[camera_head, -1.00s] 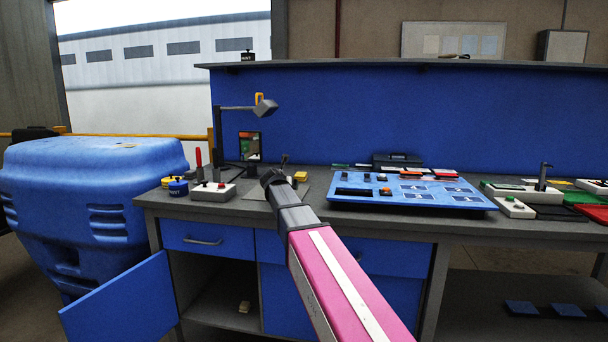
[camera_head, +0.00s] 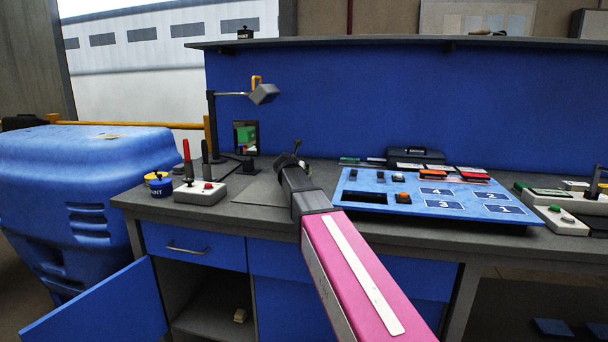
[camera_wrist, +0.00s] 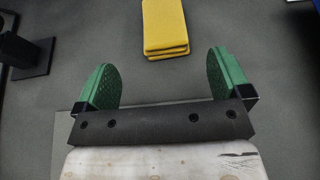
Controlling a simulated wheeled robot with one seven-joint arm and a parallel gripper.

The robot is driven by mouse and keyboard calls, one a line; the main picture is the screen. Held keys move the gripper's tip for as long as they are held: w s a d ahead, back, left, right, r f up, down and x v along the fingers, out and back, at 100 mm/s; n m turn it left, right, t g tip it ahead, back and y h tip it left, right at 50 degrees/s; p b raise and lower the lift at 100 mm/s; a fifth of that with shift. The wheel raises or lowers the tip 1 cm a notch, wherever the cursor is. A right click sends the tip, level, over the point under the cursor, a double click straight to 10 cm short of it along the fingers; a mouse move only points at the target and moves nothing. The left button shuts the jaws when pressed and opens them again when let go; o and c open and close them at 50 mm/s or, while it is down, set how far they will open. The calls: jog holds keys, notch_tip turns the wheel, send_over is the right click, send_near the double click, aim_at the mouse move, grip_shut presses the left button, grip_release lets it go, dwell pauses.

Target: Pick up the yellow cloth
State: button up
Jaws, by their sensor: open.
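The yellow cloth (camera_wrist: 165,27) is folded in a few layers and lies flat on the grey bench top at the top middle of the wrist view. My gripper (camera_wrist: 160,68) is open and empty, its two green pads spread apart. The cloth is ahead of the gap between the pads, not between them. In the head view my gripper (camera_head: 291,160) is over the bench top, left of the blue panel, and the cloth does not show there, apparently hidden behind my arm.
A blue numbered panel (camera_head: 425,192) stands right of my arm. A lamp (camera_head: 263,94), a control box with a red button (camera_head: 200,192) and a blue paint pot (camera_head: 160,187) are to the left. An open cabinet door (camera_head: 100,307) juts out below. Bare bench top surrounds the cloth.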

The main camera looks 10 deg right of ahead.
jog(key=x, duration=0.4)
jog(key=shift+w, duration=0.1)
jog(key=shift+d+x, duration=0.15)
jog(key=shift+x, duration=1.25)
jog(key=shift+d+x, duration=0.1)
jog(key=shift+x, duration=1.3)
jog(key=shift+f, duration=0.1)
jog(key=c, duration=1)
